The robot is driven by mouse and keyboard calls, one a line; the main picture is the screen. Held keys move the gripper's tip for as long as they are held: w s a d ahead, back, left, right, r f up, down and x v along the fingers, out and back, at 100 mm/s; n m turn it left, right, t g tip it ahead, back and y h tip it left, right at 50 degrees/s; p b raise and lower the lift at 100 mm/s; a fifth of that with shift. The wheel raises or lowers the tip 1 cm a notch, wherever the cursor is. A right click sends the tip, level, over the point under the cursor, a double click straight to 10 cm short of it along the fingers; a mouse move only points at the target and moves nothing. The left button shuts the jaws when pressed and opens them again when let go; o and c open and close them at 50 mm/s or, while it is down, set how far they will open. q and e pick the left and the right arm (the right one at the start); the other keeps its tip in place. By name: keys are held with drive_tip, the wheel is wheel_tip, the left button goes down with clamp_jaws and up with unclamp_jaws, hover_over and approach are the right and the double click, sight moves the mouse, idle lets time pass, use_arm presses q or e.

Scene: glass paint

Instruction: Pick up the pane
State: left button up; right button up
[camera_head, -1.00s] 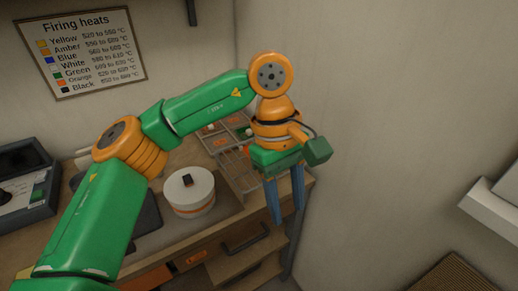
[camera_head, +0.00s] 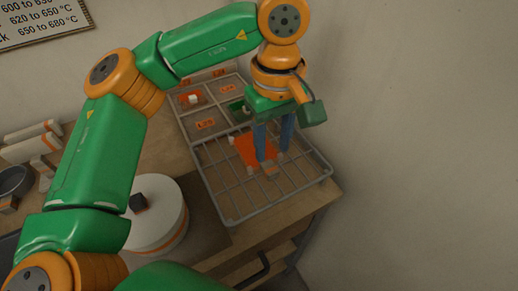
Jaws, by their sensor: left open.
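An orange-red pane (camera_head: 246,150) lies on the wire rack (camera_head: 226,197) at the right end of the workbench. My left gripper (camera_head: 273,155) points down over the rack at the pane's right part, with its two blue fingers apart. One finger hides part of the pane, and I cannot tell whether the fingers touch it or stand around its edge. Nothing is seen held between them. My right gripper is not in view.
A compartment tray (camera_head: 190,125) with orange labels sits behind the rack. A white round kiln (camera_head: 158,215) with an orange band and dark knob stands left of it. The wall (camera_head: 420,130) is close on the right.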

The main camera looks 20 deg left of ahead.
sight(269, 167)
use_arm(q)
drive_tip(key=f, duration=0.2)
drive_tip(key=f+p, duration=0.1)
drive_tip(key=f, duration=0.1)
drive_tip(key=shift+s+a+f, duration=0.15)
drive_tip(key=shift+s+f, duration=0.05)
drive_tip(key=shift+f, duration=0.5)
clamp_jaws()
